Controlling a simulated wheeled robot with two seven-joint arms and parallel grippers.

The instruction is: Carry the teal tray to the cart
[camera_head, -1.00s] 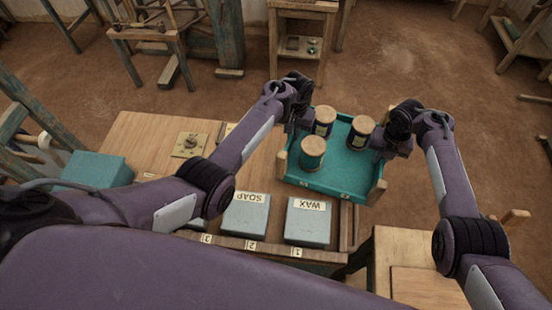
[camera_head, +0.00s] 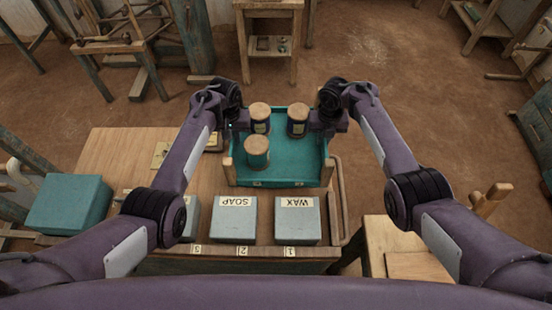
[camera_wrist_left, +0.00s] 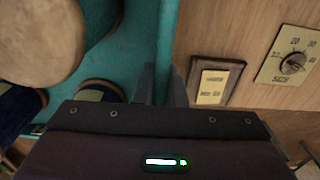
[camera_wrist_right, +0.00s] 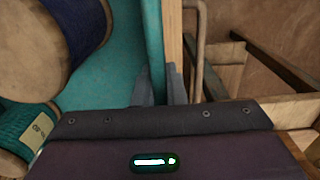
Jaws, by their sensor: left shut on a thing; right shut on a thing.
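The teal tray (camera_head: 290,172) is in the middle of the head view, over the right part of the wooden worktop. It holds three wooden-topped spools: a teal one (camera_head: 257,153) and two navy ones (camera_head: 260,118) (camera_head: 297,121). My left gripper (camera_head: 238,124) is shut on the tray's left wall, which also shows in the left wrist view (camera_wrist_left: 166,40). My right gripper (camera_head: 322,124) is shut on its right wall, also seen in the right wrist view (camera_wrist_right: 156,45). I cannot tell whether the tray touches the worktop. I cannot tell which furniture is the cart.
A SOAP box (camera_head: 233,219) and a WAX box (camera_head: 297,219) stand along the worktop's (camera_head: 115,150) near edge. A teal box (camera_head: 70,203) is at left. A bent rail (camera_head: 338,200) runs along the right end, beside a wooden stool (camera_head: 395,245). Brown floor lies open beyond.

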